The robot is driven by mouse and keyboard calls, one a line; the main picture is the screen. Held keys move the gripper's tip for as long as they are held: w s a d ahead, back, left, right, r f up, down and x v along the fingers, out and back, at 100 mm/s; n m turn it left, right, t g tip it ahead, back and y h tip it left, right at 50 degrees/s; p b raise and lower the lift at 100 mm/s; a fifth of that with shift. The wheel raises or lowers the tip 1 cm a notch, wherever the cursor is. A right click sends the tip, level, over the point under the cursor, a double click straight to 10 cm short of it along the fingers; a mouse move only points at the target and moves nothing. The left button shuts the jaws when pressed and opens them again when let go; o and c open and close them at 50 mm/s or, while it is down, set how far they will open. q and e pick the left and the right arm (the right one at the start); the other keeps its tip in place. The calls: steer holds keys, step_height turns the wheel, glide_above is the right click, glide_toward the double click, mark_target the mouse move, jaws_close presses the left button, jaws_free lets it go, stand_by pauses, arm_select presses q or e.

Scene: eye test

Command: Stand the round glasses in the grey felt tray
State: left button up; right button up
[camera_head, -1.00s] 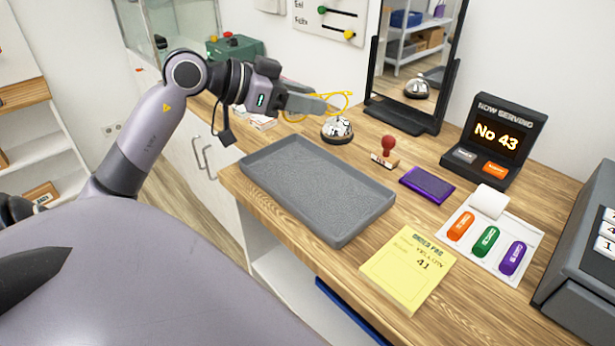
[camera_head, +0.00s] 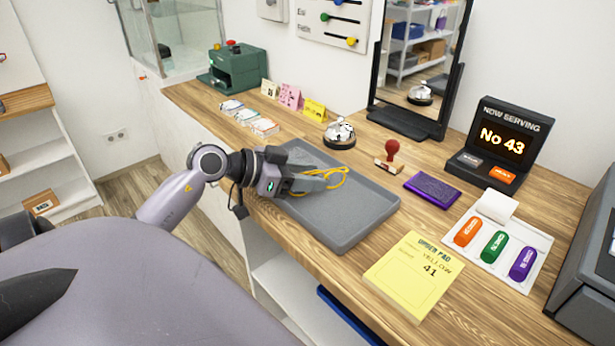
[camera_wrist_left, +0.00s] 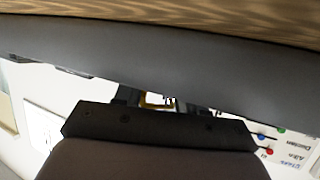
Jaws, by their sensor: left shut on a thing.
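The yellow-framed round glasses (camera_head: 345,180) are in the jaws of my left gripper (camera_head: 322,182) in the head view. The gripper is shut on them, and they are over the far half of the grey felt tray (camera_head: 350,228). I cannot tell whether they touch the tray floor. The fingers hide part of the frame. The tray is otherwise empty. In the left wrist view a bit of yellow frame (camera_wrist_left: 158,99) shows beyond the dark gripper body, below a grey band. My right gripper is not in view.
A bell (camera_head: 339,134) stands just behind the tray. A red-handled stamp (camera_head: 390,155) and a purple pad (camera_head: 433,190) lie to its right. A yellow order pad (camera_head: 413,275) lies near the front edge. A mirror (camera_head: 415,65) stands behind.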

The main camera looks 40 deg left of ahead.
arm_select(q)
steer(key=o, duration=1)
steer(key=shift+r, duration=0.15)
steer(key=v, duration=1.2)
steer(key=shift+a+p, duration=0.1)
steer(key=shift+p, duration=0.2)
